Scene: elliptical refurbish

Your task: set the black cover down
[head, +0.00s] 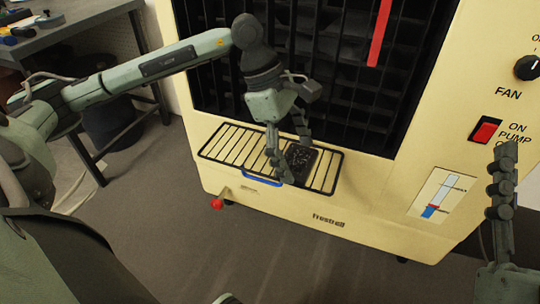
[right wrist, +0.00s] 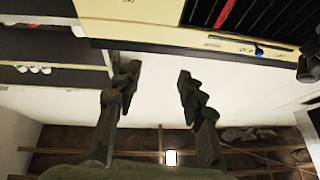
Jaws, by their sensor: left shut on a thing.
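The black cover (head: 302,163) is a small dark rectangular piece with a speckled top. It is at the slatted tray (head: 228,145) on the front of the cream machine, over the tray's right half. I cannot tell whether it rests on the slats or hangs just above them. My left gripper (head: 287,163) reaches down from above and is shut on the black cover at its left side; its fingers hide part of the cover's edge. My right gripper (head: 503,165) is at the right edge of the head view. In the right wrist view it is open and empty (right wrist: 156,75).
The cream machine (head: 375,200) has a dark grille (head: 345,105) with a red strip (head: 380,32) above the tray. A red pump switch (head: 487,130) and a fan knob (head: 528,67) are at right. A workbench (head: 75,30) with tools stands at far left.

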